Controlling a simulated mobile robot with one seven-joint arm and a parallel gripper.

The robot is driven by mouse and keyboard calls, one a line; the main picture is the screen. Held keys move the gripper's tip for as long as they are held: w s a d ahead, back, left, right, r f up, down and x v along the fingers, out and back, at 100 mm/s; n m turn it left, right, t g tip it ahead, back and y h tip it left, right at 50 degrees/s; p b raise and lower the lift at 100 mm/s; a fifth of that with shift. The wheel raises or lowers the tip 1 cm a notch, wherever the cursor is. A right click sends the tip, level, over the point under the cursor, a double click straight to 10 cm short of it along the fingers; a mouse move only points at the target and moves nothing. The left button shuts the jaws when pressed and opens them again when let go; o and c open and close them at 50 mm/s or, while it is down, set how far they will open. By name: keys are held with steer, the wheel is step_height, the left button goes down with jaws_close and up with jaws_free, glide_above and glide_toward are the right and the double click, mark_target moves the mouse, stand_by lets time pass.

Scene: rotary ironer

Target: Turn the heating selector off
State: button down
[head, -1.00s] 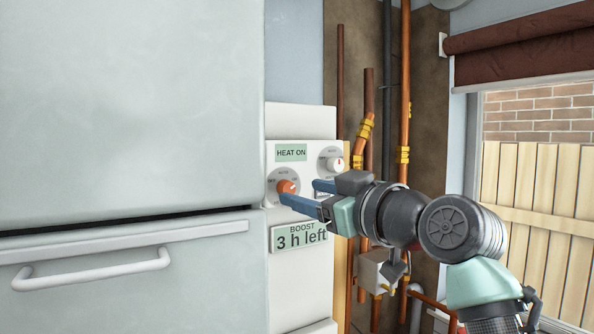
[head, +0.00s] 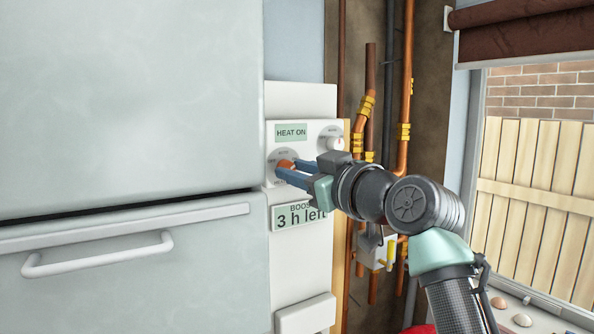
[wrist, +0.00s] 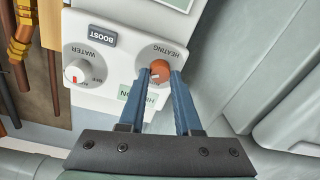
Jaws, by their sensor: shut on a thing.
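The heating selector (head: 284,164) is an orange knob on a white control panel, partly hidden behind my fingers in the head view. In the wrist view the orange knob (wrist: 159,70) sits on a round dial labelled HEATING, between my blue fingertips. My gripper (head: 281,169) is shut on this knob; it also shows in the wrist view (wrist: 161,74). A green display (head: 291,133) above the knob reads HEAT ON. The knob's pointer position is too small to read surely.
A white water dial (head: 331,138) is right of the heating knob, close to my gripper. A lower display (head: 300,215) reads BOOST 3 h left. A large pale cabinet (head: 130,100) stands close on the left. Copper pipes (head: 404,100) run behind my arm.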

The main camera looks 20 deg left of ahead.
steer(key=shift+f+n+b, duration=0.1)
steer(key=shift+n+b, duration=0.2)
steer(key=shift+b, duration=0.05)
steer(key=n+b, duration=0.4)
steer(key=n, duration=0.7)
steer(key=n+h+b, duration=0.1)
steer(key=n+b, duration=0.2)
steer(key=n, duration=0.8)
steer(key=shift+s+a+f+t+b, duration=0.1)
steer(key=shift+t+b, duration=0.2)
steer(key=shift+b, duration=0.05)
steer(key=shift+n, duration=0.4)
steer(key=c, duration=0.6)
jaws_free()
